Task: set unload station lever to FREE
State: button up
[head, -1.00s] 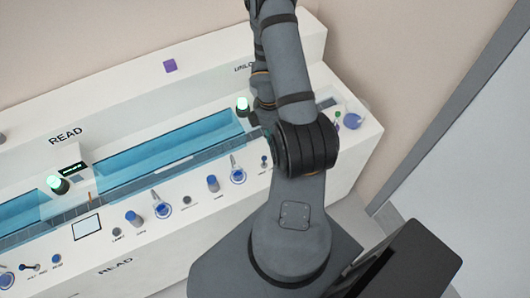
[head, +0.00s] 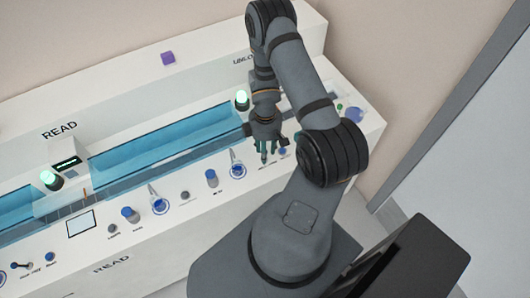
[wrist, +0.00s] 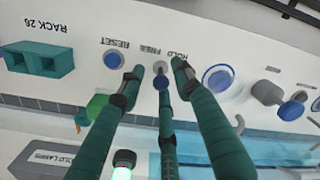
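In the wrist view the small unload station lever (wrist: 160,71) stands on the white panel, with the words FREE and HOLD printed beside it. It shows a grey top and a blue part, partly hidden by a finger. Which word it points to I cannot tell. My gripper (wrist: 158,76) has its teal fingers spread, two tips on either side of the lever and a third just below it. Contact with the lever cannot be made out. In the head view my gripper (head: 264,156) reaches down over the panel's front row, hiding the lever.
A blue RESET button (wrist: 114,60) sits left of the lever in the wrist view, with a teal RACK 26 holder (wrist: 38,60) beyond. A blue ringed control (wrist: 217,79) lies right.

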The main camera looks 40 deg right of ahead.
jog(key=shift+f, duration=0.35)
jog(key=shift+c, duration=0.3)
jog(key=c, duration=0.7)
grip_shut()
